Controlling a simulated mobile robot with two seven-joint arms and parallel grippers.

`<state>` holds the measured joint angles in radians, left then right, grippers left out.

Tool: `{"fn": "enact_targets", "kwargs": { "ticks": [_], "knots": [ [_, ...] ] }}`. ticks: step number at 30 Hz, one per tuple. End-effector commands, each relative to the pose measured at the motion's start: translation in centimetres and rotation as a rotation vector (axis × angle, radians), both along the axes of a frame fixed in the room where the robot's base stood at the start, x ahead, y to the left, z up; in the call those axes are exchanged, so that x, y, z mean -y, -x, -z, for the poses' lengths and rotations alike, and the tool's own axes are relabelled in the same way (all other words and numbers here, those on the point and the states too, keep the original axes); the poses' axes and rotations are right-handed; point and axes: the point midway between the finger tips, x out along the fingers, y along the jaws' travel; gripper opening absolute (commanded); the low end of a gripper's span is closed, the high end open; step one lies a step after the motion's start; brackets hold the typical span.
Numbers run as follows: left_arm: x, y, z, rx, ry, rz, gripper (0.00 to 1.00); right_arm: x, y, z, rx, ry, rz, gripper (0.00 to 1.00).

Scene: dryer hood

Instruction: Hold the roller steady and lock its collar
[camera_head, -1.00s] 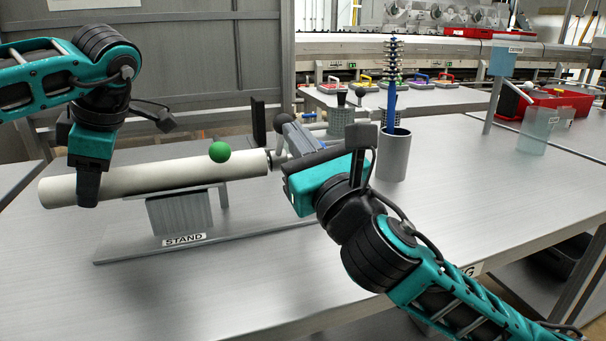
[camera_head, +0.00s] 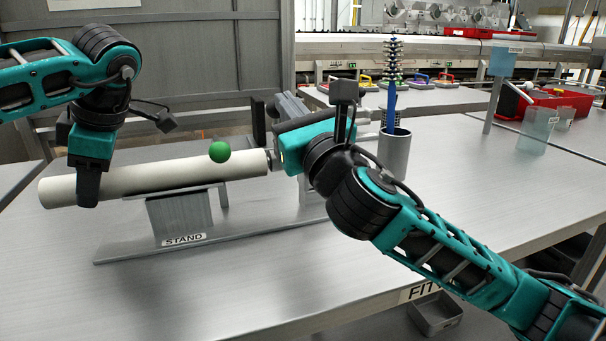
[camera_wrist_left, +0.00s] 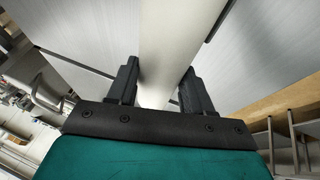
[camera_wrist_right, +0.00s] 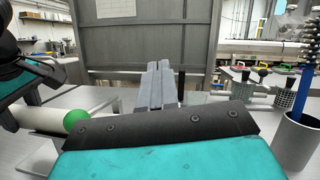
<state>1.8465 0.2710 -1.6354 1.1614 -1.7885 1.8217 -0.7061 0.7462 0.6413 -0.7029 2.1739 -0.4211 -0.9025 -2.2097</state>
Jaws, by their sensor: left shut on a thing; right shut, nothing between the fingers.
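The white roller (camera_head: 150,180) lies across the stand (camera_head: 180,218) in the head view. My left gripper (camera_head: 88,188) is shut on it near its left end; the left wrist view shows the roller (camera_wrist_left: 165,50) between both fingers. My right gripper (camera_head: 288,104) is shut and empty, above and beyond the roller's right end. Its closed grey fingers show in the right wrist view (camera_wrist_right: 160,85). The collar area by the shaft (camera_head: 272,160) is mostly hidden behind the right gripper.
A grey cup (camera_head: 394,152) holding a blue-handled brush (camera_head: 391,98) stands right of my right gripper. A clear bluish panel (camera_head: 537,131) and a red bin (camera_head: 560,103) are further right. A grey wall panel (camera_head: 180,60) stands behind. The table's front is clear.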

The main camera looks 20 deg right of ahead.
Motion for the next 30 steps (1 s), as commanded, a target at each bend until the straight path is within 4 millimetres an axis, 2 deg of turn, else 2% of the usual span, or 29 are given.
{"fn": "enact_targets", "kwargs": {
  "ticks": [1,13,24,30],
  "knots": [
    [0.2,0.2,0.4,-0.013,-0.001,0.009,0.02,0.0,0.0,0.1,-0.001,0.000,0.001,0.00],
    [0.2,0.2,0.4,-0.013,-0.001,0.008,0.02,0.1,0.4,0.3,-0.002,0.001,0.001,0.00],
    [0.2,0.2,0.4,-0.012,-0.001,0.006,0.02,0.8,5.5,2.0,-0.003,0.001,0.000,0.00],
    [0.2,0.2,0.4,-0.012,-0.001,0.006,0.02,1.0,6.9,2.4,0.000,0.000,0.000,0.00]
  ]
}}
